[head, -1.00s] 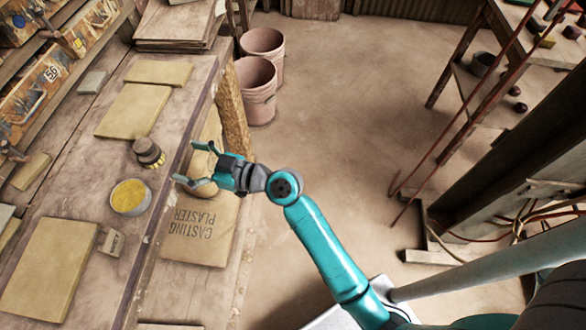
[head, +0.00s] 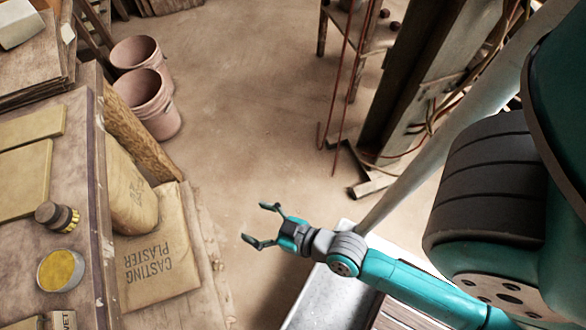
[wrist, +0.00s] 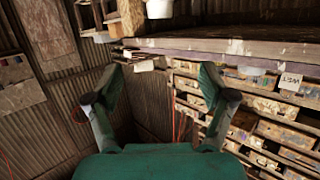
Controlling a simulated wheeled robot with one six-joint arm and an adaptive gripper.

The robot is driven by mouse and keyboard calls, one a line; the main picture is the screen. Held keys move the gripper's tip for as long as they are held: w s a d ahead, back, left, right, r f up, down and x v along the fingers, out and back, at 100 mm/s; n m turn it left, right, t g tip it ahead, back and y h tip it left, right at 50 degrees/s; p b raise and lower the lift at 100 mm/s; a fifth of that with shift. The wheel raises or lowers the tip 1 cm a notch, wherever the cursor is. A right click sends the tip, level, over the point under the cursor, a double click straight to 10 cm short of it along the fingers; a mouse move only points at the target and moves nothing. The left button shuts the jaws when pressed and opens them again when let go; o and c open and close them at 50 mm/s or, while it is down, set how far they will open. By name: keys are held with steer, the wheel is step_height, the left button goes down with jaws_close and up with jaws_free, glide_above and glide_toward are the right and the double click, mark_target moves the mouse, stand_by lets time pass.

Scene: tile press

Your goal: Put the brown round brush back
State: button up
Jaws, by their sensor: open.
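The brown round brush (head: 57,216) rests on the workbench at the left in the head view, with its yellow bristle end toward the right. It lies just behind a round tin (head: 61,270) with yellow contents. My gripper (head: 258,224) is open and empty, over the floor to the right of the bench and well apart from the brush. In the wrist view my open fingers (wrist: 157,92) frame a corrugated wall and wooden shelving. The brush cannot be made out in the wrist view.
A plaster sack (head: 160,262) lies beside the bench (head: 82,240). Two pink buckets (head: 148,100) stand on the floor behind. A steel post with hoses (head: 425,110) stands at the right. The floor in the middle is clear.

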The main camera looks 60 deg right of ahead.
steer(key=s+d+r+h, duration=0.1)
steer(key=s+r, duration=0.3)
steer(key=s, duration=0.3)
steer(key=s+d+r, duration=0.1)
steer(key=s+r, duration=0.2)
steer(key=s, duration=0.5)
steer(key=shift+s+d+r+m+h, duration=0.25)
steer(key=shift+d+r+m+h, duration=0.05)
steer(key=shift+d+r+h, duration=0.1)
stand_by(0.5)
